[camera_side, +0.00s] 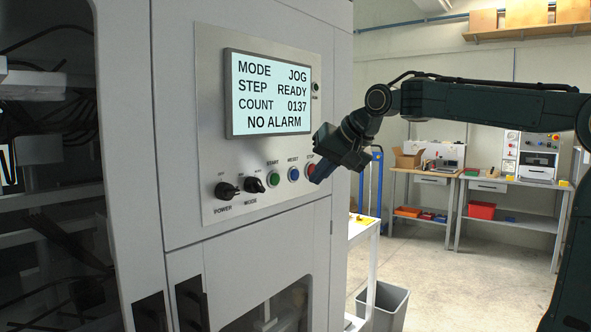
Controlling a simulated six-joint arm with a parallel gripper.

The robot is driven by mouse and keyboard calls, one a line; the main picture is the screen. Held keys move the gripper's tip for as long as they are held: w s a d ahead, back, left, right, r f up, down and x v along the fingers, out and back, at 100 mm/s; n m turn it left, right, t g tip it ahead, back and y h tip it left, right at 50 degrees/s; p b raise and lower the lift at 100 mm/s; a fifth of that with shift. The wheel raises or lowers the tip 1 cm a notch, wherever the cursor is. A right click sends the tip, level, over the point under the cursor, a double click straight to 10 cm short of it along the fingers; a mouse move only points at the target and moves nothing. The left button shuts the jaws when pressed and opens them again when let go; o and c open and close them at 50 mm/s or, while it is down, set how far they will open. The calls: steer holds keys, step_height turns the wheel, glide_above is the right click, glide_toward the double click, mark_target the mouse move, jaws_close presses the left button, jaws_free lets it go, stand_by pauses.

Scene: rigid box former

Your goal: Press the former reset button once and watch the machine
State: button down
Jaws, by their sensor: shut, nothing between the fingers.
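The blue reset button (293,174) sits on the machine's control panel (217,215), between the green start button (272,180) and the red stop button (309,169). My gripper (318,178) is shut and empty. Its tip appears just right of the reset button, over or in front of part of the red button. I cannot tell whether it touches the panel. The display (270,94) reads MODE JOG, STEP READY, COUNT 0137, NO ALARM.
Two black knobs, power (227,190) and mode (254,185), are left of the buttons. A grey bin (392,303) and a white stand (366,236) are beside the machine. Workbenches (484,184) stand at the back, with open floor before them.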

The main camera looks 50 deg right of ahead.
steer(key=s, duration=0.3)
steer(key=shift+a, duration=0.1)
stand_by(0.8)
steer(key=s+a+f+n+g, duration=0.1)
steer(key=s+a+f+n, duration=0.2)
steer(key=s+f, duration=0.2)
steer(key=s+a+f+n+g, duration=0.1)
steer(key=s+a+f+n, duration=0.1)
steer(key=s+f, duration=0.4)
steer(key=s+a+f+n+g+y, duration=0.1)
steer(key=s+a+f+n, duration=0.2)
steer(key=s+f, duration=0.3)
steer(key=s+a, duration=0.1)
steer(key=s, duration=0.3)
steer(key=shift+s+n, duration=0.3)
